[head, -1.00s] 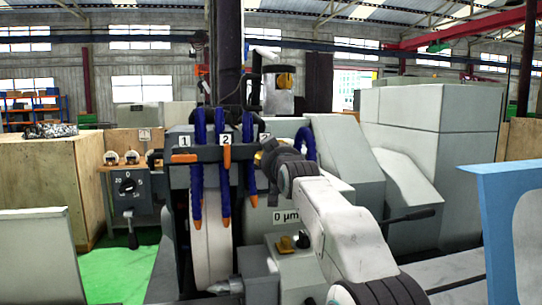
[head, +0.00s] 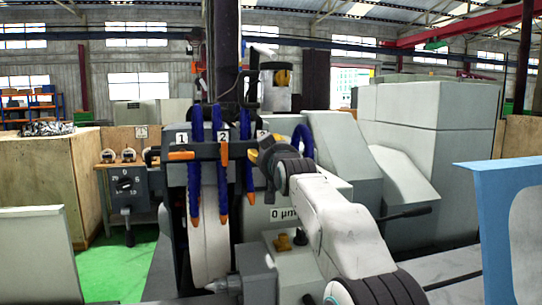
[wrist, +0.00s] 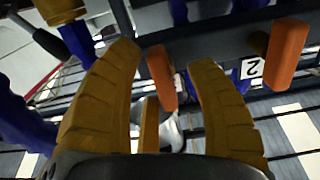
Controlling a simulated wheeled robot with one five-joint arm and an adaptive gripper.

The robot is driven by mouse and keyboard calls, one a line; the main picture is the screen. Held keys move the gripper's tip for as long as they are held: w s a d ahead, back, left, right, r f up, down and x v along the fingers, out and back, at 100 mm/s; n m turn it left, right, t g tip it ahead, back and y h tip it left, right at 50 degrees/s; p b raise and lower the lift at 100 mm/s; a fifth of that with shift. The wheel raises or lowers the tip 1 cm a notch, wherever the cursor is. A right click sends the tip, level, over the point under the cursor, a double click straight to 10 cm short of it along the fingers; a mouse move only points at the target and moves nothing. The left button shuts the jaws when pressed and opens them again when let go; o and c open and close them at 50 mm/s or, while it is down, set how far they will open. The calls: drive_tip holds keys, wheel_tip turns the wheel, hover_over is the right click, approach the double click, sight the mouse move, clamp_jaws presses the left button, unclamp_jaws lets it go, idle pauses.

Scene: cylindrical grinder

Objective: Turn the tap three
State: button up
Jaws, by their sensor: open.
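Three blue hoses hang from a dark bar on the grinder, with labels 1, 2 and 3. Tap three's label (head: 262,134) is partly covered by my gripper (head: 257,156), at the right end of the bar. Tap one's orange handle (head: 181,155) lies level; tap two's handle (head: 224,153) points down. In the wrist view my gripper (wrist: 165,58) is open, its ochre fingers spread. An orange handle (wrist: 162,76) shows between the fingertips, apparently tap three's, with gaps on both sides. Another orange handle (wrist: 287,52) is to the right, beside label 2 (wrist: 252,69).
The blue hoses (head: 195,165) hang close to my gripper, in front of the grinding wheel (head: 211,245). A grey housing (head: 340,145) stands to the right, with a black lever (head: 407,213).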

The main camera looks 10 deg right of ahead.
drive_tip(key=s, duration=1.2)
idle(0.4)
drive_tip(key=s+f+g, duration=0.4)
drive_tip(key=f+g, duration=0.1)
drive_tip(key=f, duration=0.6)
drive_tip(key=s+f+g, duration=0.3)
drive_tip(key=f+g, duration=0.1)
drive_tip(key=f, duration=0.8)
drive_tip(key=s+f+g, duration=0.2)
drive_tip(key=s+f, duration=0.2)
drive_tip(key=s, duration=0.5)
drive_tip(key=s+f+g, duration=0.1)
drive_tip(key=s+f, duration=0.3)
drive_tip(key=s, duration=0.6)
drive_tip(key=s+f+g, duration=0.2)
drive_tip(key=s+f, duration=0.2)
drive_tip(key=s, duration=0.5)
drive_tip(key=shift+s+a+f+g, duration=0.2)
drive_tip(key=shift+s+f+g, duration=0.1)
drive_tip(key=shift+s, duration=0.05)
